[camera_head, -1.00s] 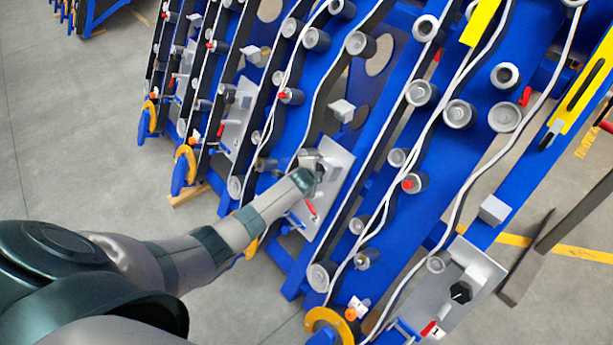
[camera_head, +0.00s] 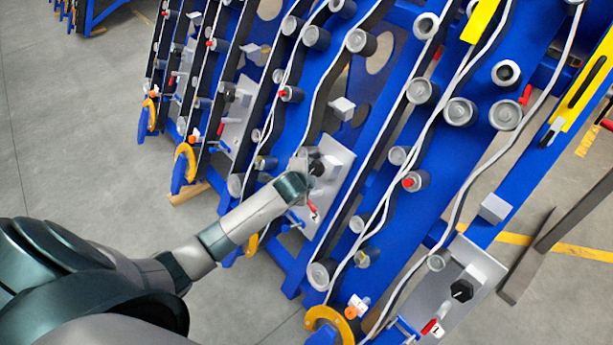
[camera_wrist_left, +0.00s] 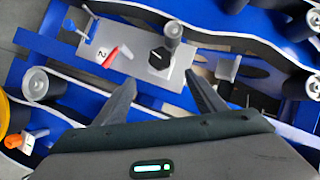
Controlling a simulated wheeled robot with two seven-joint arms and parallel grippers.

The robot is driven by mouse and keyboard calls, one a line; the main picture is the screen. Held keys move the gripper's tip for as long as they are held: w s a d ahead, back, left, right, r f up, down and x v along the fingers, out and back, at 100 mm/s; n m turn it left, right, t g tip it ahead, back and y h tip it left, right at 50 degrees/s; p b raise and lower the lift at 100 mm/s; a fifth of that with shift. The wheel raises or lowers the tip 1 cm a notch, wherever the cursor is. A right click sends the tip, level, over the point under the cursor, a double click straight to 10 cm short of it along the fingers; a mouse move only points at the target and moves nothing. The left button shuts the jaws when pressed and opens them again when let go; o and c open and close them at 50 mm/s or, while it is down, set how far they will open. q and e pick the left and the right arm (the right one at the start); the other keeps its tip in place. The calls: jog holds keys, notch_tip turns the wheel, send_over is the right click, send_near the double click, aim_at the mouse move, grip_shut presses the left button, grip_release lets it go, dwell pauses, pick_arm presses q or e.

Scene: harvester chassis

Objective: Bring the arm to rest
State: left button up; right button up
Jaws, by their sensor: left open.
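My left arm comes in from the left in the head view and its wrist (camera_head: 292,188) is over the lower part of a blue chassis (camera_head: 378,205). In the left wrist view my left gripper (camera_wrist_left: 163,90) is open, its two dark fingers spread with nothing between them. Beyond them is a light grey plate (camera_wrist_left: 183,72) with a black hexagonal knob (camera_wrist_left: 160,57) and a red switch handle with a white numbered tag (camera_wrist_left: 115,54). The plate also shows in the head view (camera_head: 338,165), partly hidden by my wrist. The fingers are hard to make out there. My right gripper is not in view.
Several blue chassis panels with grey rollers (camera_head: 421,91) and white cables stand in a slanted row. A second grey plate with a black knob (camera_head: 462,290) is at the lower right. Orange hooks (camera_head: 330,322) stick out at the panels' lower ends. Grey floor (camera_head: 75,130) is clear at left.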

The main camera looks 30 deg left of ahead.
pick_arm(q)
jog(key=shift+s+r, duration=0.3)
jog(key=shift+s, duration=0.1)
dwell(0.3)
jog(key=s+d+f+n+g+h+b, duration=0.1)
jog(key=s+f+n+g, duration=0.1)
jog(key=s+f, duration=0.8)
jog(key=s+d+f+n+g+b, duration=0.15)
jog(key=s+f, duration=0.45)
jog(key=f, duration=0.8)
jog(key=s+d+f+n+g+h, duration=0.1)
jog(key=s+f+n, duration=0.1)
jog(key=s+f, duration=0.8)
jog(key=s+d+f+n+g, duration=0.1)
jog(key=s+d+f, duration=0.1)
jog(key=s+f, duration=0.4)
jog(key=s+d+f+n+g+b, duration=0.1)
jog(key=s+f, duration=0.5)
jog(key=s, duration=1.1)
jog(key=s+d+f+n+g+b, duration=0.1)
jog(key=s+d+f+n+g, duration=0.1)
jog(key=s+f, duration=0.4)
jog(key=s+d+n, duration=0.1)
jog(key=s+d, duration=0.1)
jog(key=s, duration=0.3)
jog(key=shift+s+d+h, duration=0.15)
jog(key=shift+s+h, duration=0.2)
jog(key=shift+h, duration=0.05)
jog(key=shift+n, duration=0.25)
